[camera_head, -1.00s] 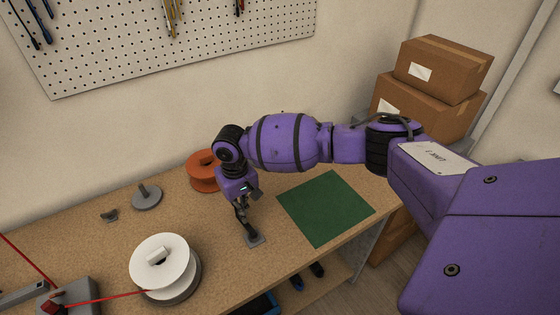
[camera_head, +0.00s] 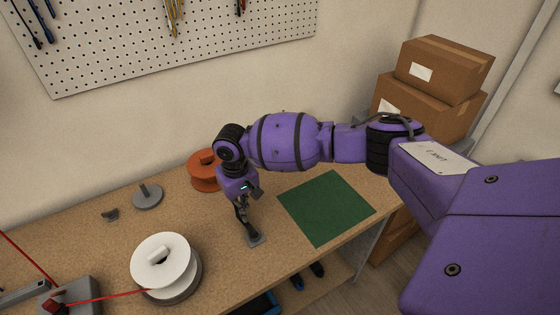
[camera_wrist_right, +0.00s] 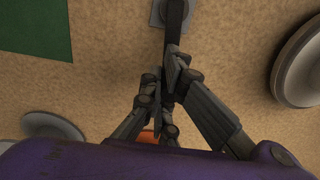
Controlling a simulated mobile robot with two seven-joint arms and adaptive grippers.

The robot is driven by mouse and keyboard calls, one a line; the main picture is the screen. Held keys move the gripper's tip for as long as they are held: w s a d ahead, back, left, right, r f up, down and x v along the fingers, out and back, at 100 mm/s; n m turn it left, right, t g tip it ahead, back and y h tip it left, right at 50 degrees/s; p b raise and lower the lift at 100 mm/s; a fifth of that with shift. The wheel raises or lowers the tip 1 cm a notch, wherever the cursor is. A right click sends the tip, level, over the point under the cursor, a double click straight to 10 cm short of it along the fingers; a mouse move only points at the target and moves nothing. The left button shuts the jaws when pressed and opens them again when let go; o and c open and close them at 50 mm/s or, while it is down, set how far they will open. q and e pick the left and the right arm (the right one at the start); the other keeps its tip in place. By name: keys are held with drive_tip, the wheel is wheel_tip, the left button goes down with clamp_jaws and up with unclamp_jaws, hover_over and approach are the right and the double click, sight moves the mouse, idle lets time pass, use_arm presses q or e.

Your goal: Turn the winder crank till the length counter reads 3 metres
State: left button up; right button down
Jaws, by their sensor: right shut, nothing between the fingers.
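A white spool (camera_head: 160,258) with a raised white knob on top sits on a dark round base at the lower left of the bench; I take it for the winder, and part of its rim shows in the right wrist view (camera_wrist_right: 300,65). A red wire (camera_head: 105,298) runs from it to a grey device (camera_head: 75,297) at the left edge. No counter reading is legible. My right gripper (camera_head: 245,222) points down, right of the spool and apart from it, its fingers shut and empty (camera_wrist_right: 170,75). Its fingertips are close to a dark upright post on a small grey plate (camera_head: 256,240). My left gripper is out of view.
A green mat (camera_head: 325,207) lies to the right. An orange spool (camera_head: 202,172) stands behind my right wrist, and a grey disc with a post (camera_head: 147,197) is at the back left. Cardboard boxes (camera_head: 430,100) are stacked at the right. Bare bench lies between the white spool and the gripper.

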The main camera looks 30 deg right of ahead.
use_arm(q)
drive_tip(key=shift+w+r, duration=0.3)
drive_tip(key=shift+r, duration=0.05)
use_arm(e)
drive_tip(key=shift+d, duration=1.05)
drive_tip(key=shift+d+p, duration=0.35)
drive_tip(key=shift+d, duration=0.75)
drive_tip(key=c, duration=2)
unclamp_jaws()
drive_tip(key=shift+w, duration=0.1)
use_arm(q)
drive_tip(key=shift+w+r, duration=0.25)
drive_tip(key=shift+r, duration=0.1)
use_arm(e)
drive_tip(key=shift+r, duration=0.1)
